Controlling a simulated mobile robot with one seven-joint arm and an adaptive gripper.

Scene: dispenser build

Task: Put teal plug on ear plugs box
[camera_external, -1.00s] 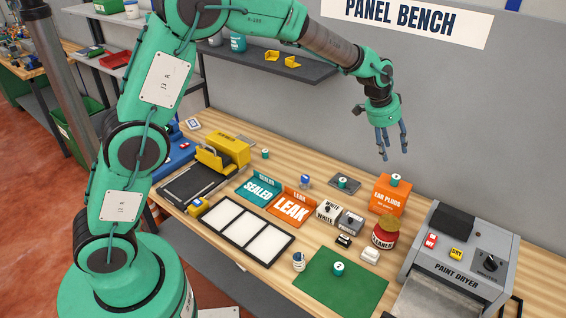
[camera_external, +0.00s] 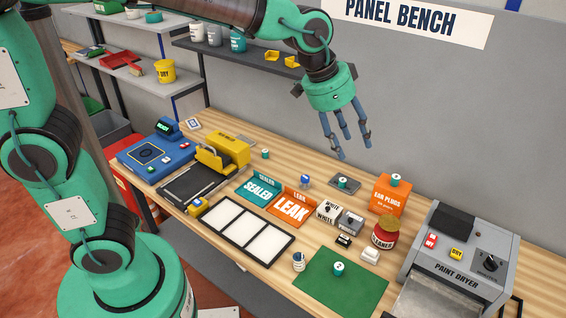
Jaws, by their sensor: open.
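The orange ear plugs box (camera_external: 389,198) stands at the back right of the bench. A teal plug (camera_external: 396,178) sits on its top. Another teal plug (camera_external: 338,268) with a dark mark on its top stands on the green mat (camera_external: 318,288). A third teal plug (camera_external: 342,182) is on a small dark plate (camera_external: 333,179). One more small teal plug (camera_external: 265,154) stands on the wood near the yellow machine. My gripper (camera_external: 351,145) is open and empty, fingers pointing down, in the air above the back of the bench, left of the box.
A shelf (camera_external: 240,58) hangs behind.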

